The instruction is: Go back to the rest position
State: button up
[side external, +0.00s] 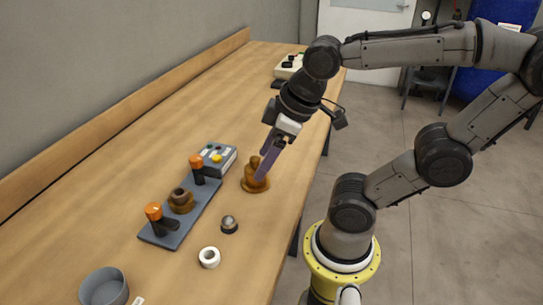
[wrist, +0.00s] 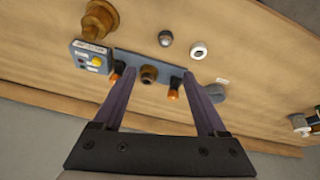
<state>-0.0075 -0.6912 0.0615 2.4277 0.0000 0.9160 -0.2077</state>
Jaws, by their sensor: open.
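My gripper (side external: 268,160) is open above the table, its purple fingers pointing down. In the side view its fingers overlap the upper part of a brown stepped piece (side external: 254,184). In the wrist view that brown piece (wrist: 97,22) lies left of and outside the fingers, and nothing shows held between the fingertips (wrist: 158,76). A blue-grey base plate (side external: 196,213) carries two orange-topped posts (side external: 154,211) (side external: 196,161) with a brown round fitting (side external: 181,201) between them. The fitting also shows in the wrist view (wrist: 148,74), between the fingers.
A control box (side external: 216,156) with a yellow button stands beside the plate. A grey dome (side external: 229,224), a white ring (side external: 210,257) and a grey bowl (side external: 104,287) are nearer the camera. A light device (side external: 288,67) sits at the far end. A wooden ledge (side external: 120,108) lines the wall.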

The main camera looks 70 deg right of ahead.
jog(key=shift+s+m+t, duration=0.4)
jog(key=shift+s+m, duration=0.25)
jog(key=shift+m, duration=0.55)
